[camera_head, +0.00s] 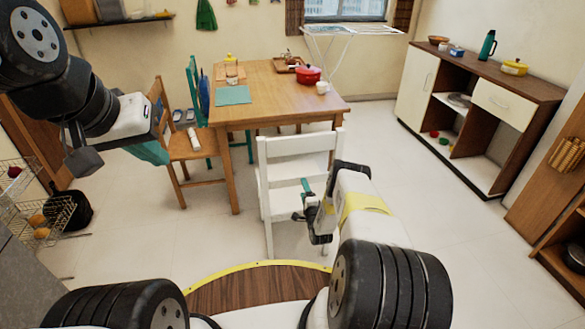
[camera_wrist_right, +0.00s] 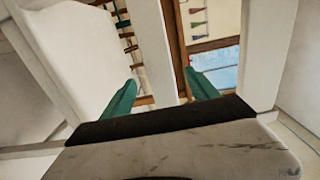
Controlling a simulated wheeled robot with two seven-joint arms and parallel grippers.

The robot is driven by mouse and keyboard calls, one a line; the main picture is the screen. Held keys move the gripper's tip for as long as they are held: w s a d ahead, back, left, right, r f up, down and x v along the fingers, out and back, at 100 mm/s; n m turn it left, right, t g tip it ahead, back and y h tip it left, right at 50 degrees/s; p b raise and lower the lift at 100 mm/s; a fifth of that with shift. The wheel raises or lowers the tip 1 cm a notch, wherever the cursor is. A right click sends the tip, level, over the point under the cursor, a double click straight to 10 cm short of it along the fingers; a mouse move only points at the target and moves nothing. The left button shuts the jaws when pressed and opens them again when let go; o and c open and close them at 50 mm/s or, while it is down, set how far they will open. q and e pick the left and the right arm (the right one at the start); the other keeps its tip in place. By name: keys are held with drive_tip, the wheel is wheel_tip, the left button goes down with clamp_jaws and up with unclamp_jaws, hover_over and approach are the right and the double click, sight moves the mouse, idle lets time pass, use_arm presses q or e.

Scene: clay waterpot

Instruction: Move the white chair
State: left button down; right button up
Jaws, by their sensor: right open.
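The white chair (camera_head: 299,148) stands upright at the front side of the wooden table, its back facing me. My right gripper (camera_head: 307,190), with green fingers, is at the chair's back, below the top rail. In the right wrist view my right gripper (camera_wrist_right: 161,94) is open, and a white upright bar of the chair (camera_wrist_right: 153,45) shows between its fingertips. I cannot tell whether the fingers touch it. My left gripper (camera_head: 149,152) is raised at the left, away from the white chair; its opening is unclear.
The wooden table (camera_head: 280,95) holds a red pot (camera_head: 307,75) and a white cup (camera_head: 322,88). A brown wooden chair (camera_head: 190,147) stands left of it. Wire baskets (camera_head: 38,215) are at far left. A low cabinet (camera_head: 485,100) lines the right wall. Floor right of the chair is clear.

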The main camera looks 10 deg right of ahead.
drive_tip(key=w, duration=0.7)
drive_tip(key=shift+w+a, duration=0.1)
drive_tip(key=shift+w, duration=0.1)
drive_tip(key=shift+c, duration=0.4)
clamp_jaws()
